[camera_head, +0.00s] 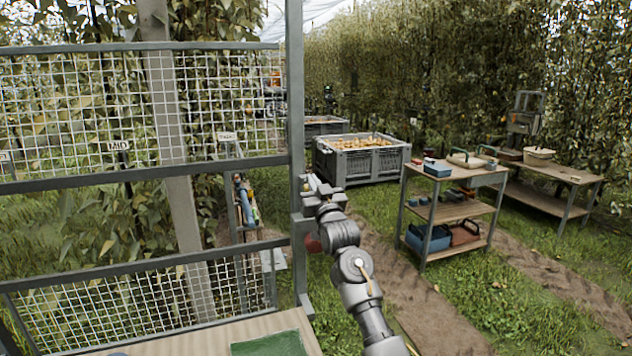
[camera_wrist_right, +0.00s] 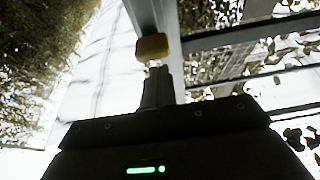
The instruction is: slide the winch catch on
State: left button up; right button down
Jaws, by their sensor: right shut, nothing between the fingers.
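My right gripper (camera_head: 312,186) is at the grey upright post (camera_head: 296,120) at the edge of the mesh panel. Its fingers are shut with nothing between them. In the right wrist view the closed fingers (camera_wrist_right: 157,86) point at a small yellow-brown block or knob (camera_wrist_right: 152,47) beside the post. The fingertips are very close to this knob; I cannot tell whether they touch it. It may be the winch catch. In the head view my gripper covers that spot. A dark red round part (camera_head: 313,242) shows lower down, partly behind my arm. My left gripper is out of view.
The mesh panel (camera_head: 140,178) fills the left side. A green mat (camera_head: 268,344) lies on the platform below. A shelved cart (camera_head: 455,211) with boxes and tools stands to the right, a bench behind it. A grey crate (camera_head: 345,163) of fruit stands farther back.

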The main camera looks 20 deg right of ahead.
jog(key=shift+f, duration=0.55)
notch_tip(320, 180, down, 4)
jog(key=shift+r+b, duration=0.1)
jog(key=shift+b, duration=0.85)
jog(key=shift+s, duration=0.1)
